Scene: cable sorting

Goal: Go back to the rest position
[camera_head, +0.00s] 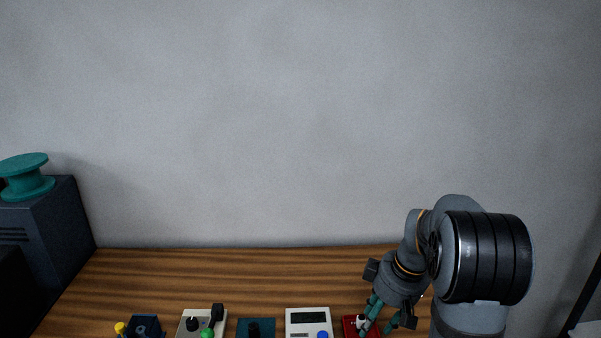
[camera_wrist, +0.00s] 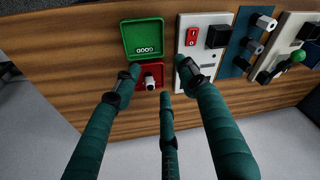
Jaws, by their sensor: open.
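My gripper (camera_head: 380,312) hangs low over the right part of the bench, with my arm bent above it. In the wrist view, its green fingers (camera_wrist: 160,78) are spread apart. No object shows held in them. A red module (camera_head: 349,322) lies by the fingertips. In the wrist view the red module (camera_wrist: 151,88) sits between and beyond the fingers, with a pale cylindrical part (camera_wrist: 149,81) on it. I cannot tell whether a finger touches it.
A green tray (camera_wrist: 143,40) with several small rings adjoins the red module. A white panel (camera_head: 307,317), a teal panel (camera_head: 257,325), and a beige panel (camera_head: 190,322) line the bench (camera_head: 220,275). A teal spool (camera_head: 25,180) stands on a dark cabinet (camera_head: 60,220) at left.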

